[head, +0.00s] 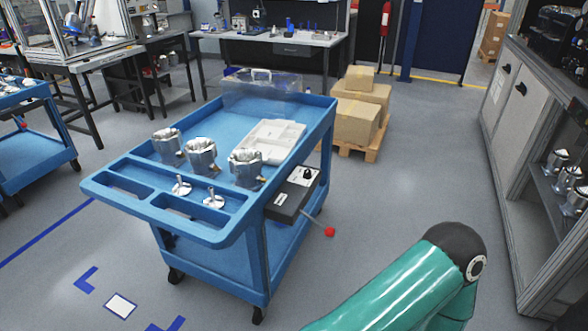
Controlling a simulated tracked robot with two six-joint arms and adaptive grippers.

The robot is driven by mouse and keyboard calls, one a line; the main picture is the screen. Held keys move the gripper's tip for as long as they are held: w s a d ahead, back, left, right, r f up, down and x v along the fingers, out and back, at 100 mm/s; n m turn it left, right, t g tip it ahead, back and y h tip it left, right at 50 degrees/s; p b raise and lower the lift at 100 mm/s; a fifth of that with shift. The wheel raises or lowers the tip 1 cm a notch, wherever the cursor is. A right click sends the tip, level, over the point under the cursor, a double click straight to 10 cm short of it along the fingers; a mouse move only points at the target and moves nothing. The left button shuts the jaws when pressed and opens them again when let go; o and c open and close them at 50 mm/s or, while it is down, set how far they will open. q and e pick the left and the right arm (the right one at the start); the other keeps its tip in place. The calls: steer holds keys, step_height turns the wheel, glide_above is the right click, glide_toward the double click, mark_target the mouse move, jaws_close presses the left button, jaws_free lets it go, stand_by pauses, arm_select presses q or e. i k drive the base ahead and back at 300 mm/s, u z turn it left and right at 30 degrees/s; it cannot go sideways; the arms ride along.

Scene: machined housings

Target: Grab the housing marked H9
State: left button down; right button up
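Three silver machined housings stand in a row on the blue cart (212,219): a left one (167,147), a middle one (201,156) and a right one (246,169). More silver housings (557,162) stand on a shelf at the right edge. No marking is legible on any of them, so I cannot tell which is H9. Part of my green arm (395,290) shows at the lower right, apart from the cart. Neither of my grippers is in view.
A white tray (268,140) and a clear bin (262,95) sit behind the housings. Two small metal parts (182,186) lie in front. A grey box with a red-knobbed lever (330,232) juts from the cart's right side. Floor between cart and right cabinet is clear.

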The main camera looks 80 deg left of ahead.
mark_target(246, 164)
steer(key=z, duration=0.35)
steer(key=i, duration=0.45)
steer(key=u, duration=2)
steer(key=i, duration=0.15)
steer(key=u, duration=1.65)
steer(key=k, duration=0.35)
steer(key=u, duration=0.5)
steer(key=i, duration=1.45)
steer(key=z, duration=0.35)
